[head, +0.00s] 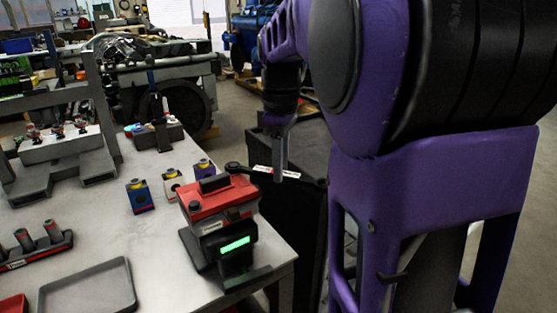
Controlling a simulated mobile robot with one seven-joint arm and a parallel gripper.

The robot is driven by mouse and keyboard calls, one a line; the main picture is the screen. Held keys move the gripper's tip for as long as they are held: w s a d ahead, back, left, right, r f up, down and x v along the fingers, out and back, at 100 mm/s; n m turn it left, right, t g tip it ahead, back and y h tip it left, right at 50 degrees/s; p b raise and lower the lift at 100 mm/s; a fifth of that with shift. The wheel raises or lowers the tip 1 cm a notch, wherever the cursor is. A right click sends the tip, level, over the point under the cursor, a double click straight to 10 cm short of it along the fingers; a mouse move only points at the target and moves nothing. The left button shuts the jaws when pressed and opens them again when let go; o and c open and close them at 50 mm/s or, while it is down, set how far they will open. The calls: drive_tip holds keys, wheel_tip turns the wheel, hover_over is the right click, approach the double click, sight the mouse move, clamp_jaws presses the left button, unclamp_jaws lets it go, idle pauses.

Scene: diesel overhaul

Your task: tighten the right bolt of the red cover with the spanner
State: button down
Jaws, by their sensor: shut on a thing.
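The red cover (220,194) sits on top of a dark grey block near the table's right edge. A black handle (214,184) stands on the cover. A dark bolt head (194,206) shows at the cover's front left. My gripper (279,174) points down just right of the cover and is shut on the spanner (258,169). The spanner lies about level, its dark ring end (233,167) over the cover's back right corner. That end hides the right bolt; I cannot tell whether it is seated around it. The other end reaches right past my gripper.
A lit green display (235,244) is on the block's front. Small blue (139,197), white (172,188) and purple (204,170) blocks stand behind it. An empty grey tray (88,290) lies front left. A dark cabinet (300,215) stands right of the table.

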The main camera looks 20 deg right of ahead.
drive_tip(key=shift+s+a+m, duration=0.15)
drive_tip(key=shift+m, duration=0.15)
drive_tip(key=a+m, duration=0.1)
drive_tip(key=s+a+m, duration=0.1)
drive_tip(key=shift+s+m, duration=0.25)
drive_tip(key=shift+m, duration=0.05)
drive_tip(key=shift+s+a+m, duration=0.3)
drive_tip(key=shift+a+m, duration=0.25)
drive_tip(key=shift+m, duration=0.05)
drive_tip(key=shift+s+a+m, duration=0.25)
drive_tip(key=shift+a+m, duration=0.25)
drive_tip(key=shift+m, duration=0.1)
drive_tip(key=shift+r+p, duration=0.1)
drive_tip(key=shift+p, duration=0.2)
drive_tip(key=shift+w+d+r+n+p, duration=0.3)
drive_tip(key=shift+d+r+n+p, duration=0.1)
drive_tip(key=shift+d+n+p, duration=0.25)
drive_tip(key=shift+w+d+r+n+p, duration=0.25)
drive_tip(key=shift+d+r+n+p, duration=0.1)
drive_tip(key=shift+d+n+p, duration=0.25)
